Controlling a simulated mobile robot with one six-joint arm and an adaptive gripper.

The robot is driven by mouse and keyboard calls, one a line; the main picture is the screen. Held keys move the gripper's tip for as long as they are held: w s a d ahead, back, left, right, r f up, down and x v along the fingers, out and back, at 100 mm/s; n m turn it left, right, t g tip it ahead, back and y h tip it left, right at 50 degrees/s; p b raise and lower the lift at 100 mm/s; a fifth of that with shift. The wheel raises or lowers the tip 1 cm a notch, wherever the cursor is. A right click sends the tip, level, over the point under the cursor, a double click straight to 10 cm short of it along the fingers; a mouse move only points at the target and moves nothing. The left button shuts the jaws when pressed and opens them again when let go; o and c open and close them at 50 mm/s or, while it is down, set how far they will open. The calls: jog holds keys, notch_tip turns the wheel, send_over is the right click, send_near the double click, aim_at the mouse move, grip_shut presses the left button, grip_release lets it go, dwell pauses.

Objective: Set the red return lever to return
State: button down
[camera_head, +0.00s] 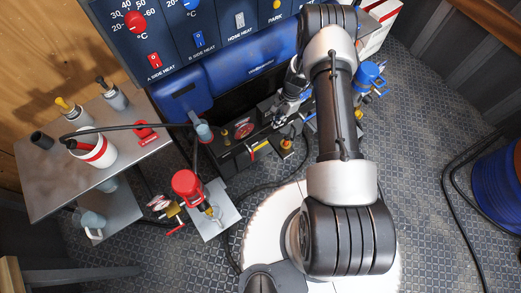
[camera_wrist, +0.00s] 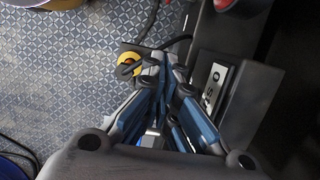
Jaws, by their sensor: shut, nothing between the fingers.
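No lever with a readable return label shows. In the head view a small red handle (camera_head: 253,152) lies on the front of the dark machine base, beside a yellow part, and I cannot tell if it is the return lever. My gripper (camera_head: 279,121) is low at the front of the machine, right of a round red-faced dial (camera_head: 243,130). In the wrist view my gripper (camera_wrist: 170,62) has its fingers together at the tips, with nothing between them. A yellow-and-black knob (camera_wrist: 130,65) is just left of the tips. It seems to be the yellow knob (camera_head: 286,144) in the head view.
A labelled plate (camera_wrist: 212,88) on a dark block stands close right of the fingers. The blue heater panel (camera_head: 240,40) rises behind. A red pump (camera_head: 188,185), a metal table (camera_head: 50,190) and a dark hose (camera_head: 262,192) are left. Patterned floor (camera_head: 430,150) is open at right.

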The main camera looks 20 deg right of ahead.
aim_at(250, 153)
jog(key=shift+w+f, duration=0.2)
jog(key=shift+f, duration=0.1)
jog(key=shift+s+r, duration=0.1)
jog(key=a+b+x, duration=0.1)
jog(key=b+x, duration=0.2)
jog(key=x, duration=0.7)
jog(key=s+a+r+b+x, duration=0.1)
jog(key=a+b+x, duration=0.1)
jog(key=x, duration=0.9)
jog(key=shift+a+b, duration=0.35)
jog(key=shift+b, duration=0.55)
jog(key=shift+s, duration=0.3)
